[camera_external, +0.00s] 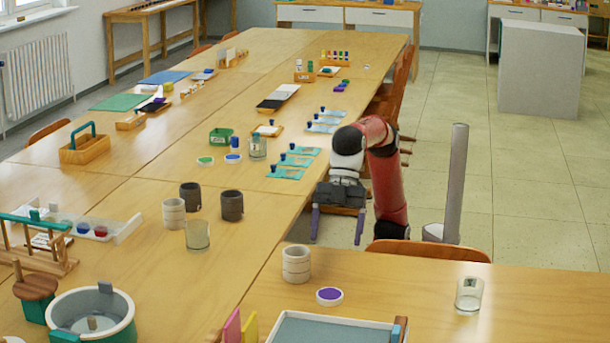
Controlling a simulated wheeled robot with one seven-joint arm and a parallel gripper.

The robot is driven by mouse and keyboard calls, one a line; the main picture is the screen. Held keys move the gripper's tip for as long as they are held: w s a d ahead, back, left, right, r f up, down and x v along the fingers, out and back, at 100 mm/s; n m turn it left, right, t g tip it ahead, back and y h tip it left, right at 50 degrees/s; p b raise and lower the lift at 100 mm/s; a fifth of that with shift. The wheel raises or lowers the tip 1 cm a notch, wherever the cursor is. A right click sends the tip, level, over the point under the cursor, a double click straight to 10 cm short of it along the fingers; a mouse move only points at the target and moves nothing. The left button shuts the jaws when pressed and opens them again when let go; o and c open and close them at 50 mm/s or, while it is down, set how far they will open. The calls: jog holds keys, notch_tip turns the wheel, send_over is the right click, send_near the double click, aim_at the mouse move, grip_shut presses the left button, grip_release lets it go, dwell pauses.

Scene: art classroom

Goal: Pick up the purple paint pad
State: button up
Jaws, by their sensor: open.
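The purple paint pad (329,296) is a small round white dish with a purple top. It lies flat on the near table (420,299), just right of a stack of white rings. My gripper (337,240) hangs from the red arm with its two fingers pointing down and spread wide. It is empty. In the picture it is above and slightly right of the pad, apart from it, beside the long table's right edge.
A white ring stack (296,264) stands close left of the pad. A glass (469,294) is to its right, and a grey-green tray (330,330) is in front. A wooden chair back (428,250) rises behind the near table. The table between pad and glass is clear.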

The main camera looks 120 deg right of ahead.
send_near(330, 293)
jog(key=shift+a, duration=0.2)
jog(key=x, duration=0.8)
jog(key=shift+d, duration=0.15)
jog(key=c, duration=1.1)
